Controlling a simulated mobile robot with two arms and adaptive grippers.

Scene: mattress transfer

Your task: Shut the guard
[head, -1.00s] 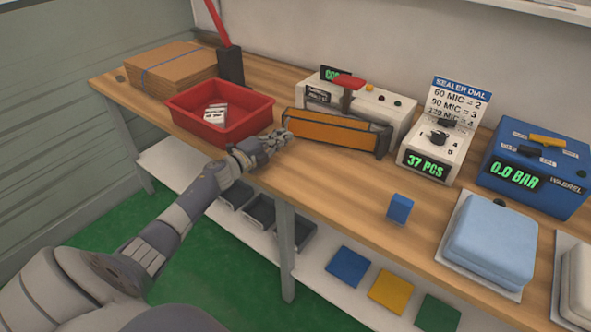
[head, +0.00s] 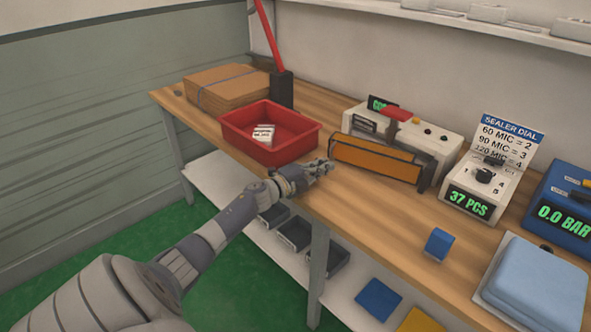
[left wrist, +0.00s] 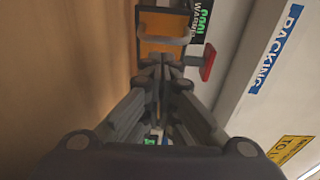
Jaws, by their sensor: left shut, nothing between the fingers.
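The guard is an orange panel (head: 375,160) with a dark frame, at the front of a white sealer (head: 425,140) on the bench. I cannot tell how far open it stands. My left gripper (head: 325,167) is shut and empty, just in front of the guard's left end. A small gap seems to lie between them. In the left wrist view the orange panel (left wrist: 160,22) and a grey bar across it lie beyond the closed fingertips (left wrist: 162,62). My right gripper is not in view.
A red tray (head: 240,135) with white packets stands left of my gripper. The sealer's red lever (head: 398,114) rises above the guard. A dial box (head: 485,185), blue block (head: 438,245) and light-blue pad (head: 535,280) are to the right. Bench in front of the guard is clear.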

